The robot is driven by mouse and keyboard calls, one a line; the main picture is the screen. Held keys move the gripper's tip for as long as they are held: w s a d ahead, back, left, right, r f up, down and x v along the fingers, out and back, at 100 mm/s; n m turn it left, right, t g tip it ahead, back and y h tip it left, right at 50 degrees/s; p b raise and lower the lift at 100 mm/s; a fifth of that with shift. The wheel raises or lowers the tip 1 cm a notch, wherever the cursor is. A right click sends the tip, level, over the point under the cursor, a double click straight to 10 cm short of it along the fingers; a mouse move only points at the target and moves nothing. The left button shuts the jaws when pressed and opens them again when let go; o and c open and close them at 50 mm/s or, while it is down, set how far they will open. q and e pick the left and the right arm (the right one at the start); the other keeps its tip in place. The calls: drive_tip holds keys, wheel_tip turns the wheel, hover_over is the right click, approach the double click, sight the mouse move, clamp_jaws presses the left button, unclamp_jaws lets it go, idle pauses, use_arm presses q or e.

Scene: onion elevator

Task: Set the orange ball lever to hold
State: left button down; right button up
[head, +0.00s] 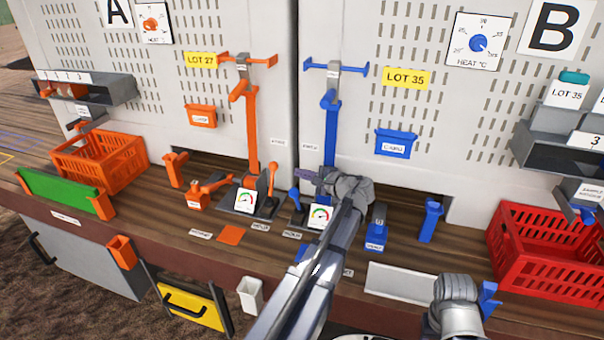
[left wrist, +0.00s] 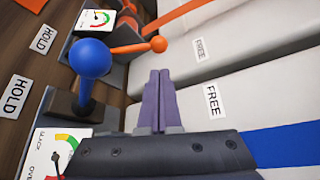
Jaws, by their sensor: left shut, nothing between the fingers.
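The orange ball lever (head: 273,168) stands by the orange upright, its ball end toward the wall. In the left wrist view its ball (left wrist: 158,44) points to the FREE side, away from the HOLD label (left wrist: 43,38). A FREE label (left wrist: 199,49) is on the wall beside it. My left gripper (head: 308,174) is shut and empty, right of the lever. In the left wrist view its purple fingers (left wrist: 160,74) end just short of the orange ball, apart from it. The fingers of my right gripper do not show.
The blue ball lever (left wrist: 90,58) stands close to the left of my fingers in the wrist view. Gauge cards (head: 245,201) sit in front of both levers. A blue upright (head: 330,135) rises behind my left gripper. An orange crate (head: 95,160) and a red crate (head: 545,290) stand at the sides.

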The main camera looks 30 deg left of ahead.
sight(271, 183)
use_arm(q)
drive_tip(key=shift+w+a+f+m+g+p, duration=0.1)
drive_tip(key=shift+w+m+g+p, duration=0.15)
drive_tip(key=shift+w, duration=0.2)
drive_tip(key=shift+w+f+m+g+p, duration=0.1)
drive_tip(key=shift+w+m+p, duration=0.05)
drive_tip(key=shift+w+m, duration=0.25)
drive_tip(key=b+x, duration=0.3)
drive_tip(key=x, duration=0.7)
drive_tip(key=shift+f, duration=0.15)
